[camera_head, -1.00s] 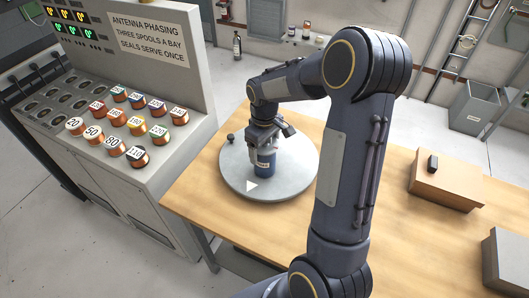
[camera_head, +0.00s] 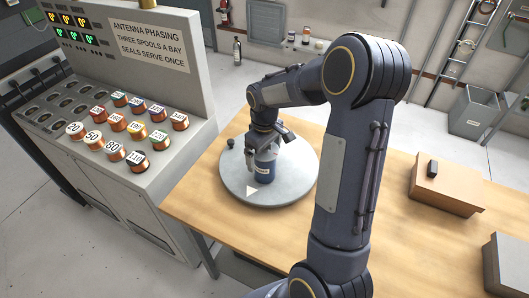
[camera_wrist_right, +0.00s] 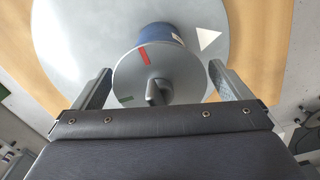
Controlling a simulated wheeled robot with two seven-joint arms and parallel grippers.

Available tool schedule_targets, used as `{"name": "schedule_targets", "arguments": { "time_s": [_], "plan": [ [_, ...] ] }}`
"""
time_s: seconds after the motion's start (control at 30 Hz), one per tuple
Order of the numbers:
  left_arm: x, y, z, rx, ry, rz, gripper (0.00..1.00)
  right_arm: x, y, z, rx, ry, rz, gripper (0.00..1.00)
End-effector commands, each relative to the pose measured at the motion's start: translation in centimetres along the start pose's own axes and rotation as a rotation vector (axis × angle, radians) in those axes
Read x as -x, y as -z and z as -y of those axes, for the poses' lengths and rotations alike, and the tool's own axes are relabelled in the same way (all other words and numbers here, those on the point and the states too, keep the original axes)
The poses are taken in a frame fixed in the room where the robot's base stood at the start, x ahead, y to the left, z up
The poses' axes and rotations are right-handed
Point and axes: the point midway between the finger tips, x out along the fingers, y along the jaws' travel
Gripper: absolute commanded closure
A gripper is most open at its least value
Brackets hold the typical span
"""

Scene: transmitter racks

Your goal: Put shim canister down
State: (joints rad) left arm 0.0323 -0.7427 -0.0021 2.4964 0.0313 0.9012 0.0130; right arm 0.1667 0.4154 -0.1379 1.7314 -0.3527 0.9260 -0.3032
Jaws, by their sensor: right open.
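The shim canister (camera_head: 264,167) is a blue cylinder with a pale label. It stands upright on the round grey turntable (camera_head: 296,186) on the wooden table. In the right wrist view the canister's grey lid (camera_wrist_right: 185,84) shows a knob, a red mark and a green mark. My right gripper (camera_head: 264,158) is open around the canister's upper part. In the right wrist view its two fingers stand apart on either side of the lid, with gaps. My left gripper is not in view.
A small dark knob (camera_head: 231,143) sits at the turntable's left edge, and a white triangle (camera_head: 252,190) marks its front. The panel with numbered copper spools (camera_head: 116,122) stands left. A cardboard box (camera_head: 447,187) is on the right of the table.

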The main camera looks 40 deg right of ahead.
Motion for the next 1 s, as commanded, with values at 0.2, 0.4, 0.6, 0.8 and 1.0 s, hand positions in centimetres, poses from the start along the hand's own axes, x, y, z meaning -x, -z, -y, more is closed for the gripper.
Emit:
{"name": "schedule_targets", "arguments": {
  "time_s": [0.2,0.4,0.6,0.8,1.0],
  "plan": [
    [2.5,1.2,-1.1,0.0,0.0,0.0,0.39,3.7,0.1,0.0,0.0,-0.001,-0.002,0.03],
    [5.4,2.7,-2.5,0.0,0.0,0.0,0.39,8.3,0.1,0.0,0.001,-0.001,-0.003,0.03],
    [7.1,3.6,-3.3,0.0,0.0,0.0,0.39,11.5,0.1,0.0,0.0,-0.001,-0.003,0.03],
    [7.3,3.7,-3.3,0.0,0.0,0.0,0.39,14.8,-1.7,1.8,-0.046,0.029,-0.07,0.03],
    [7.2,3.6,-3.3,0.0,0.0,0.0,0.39,20.1,-7.8,8.2,-0.173,0.132,-0.26,0.03]
  ]
}}
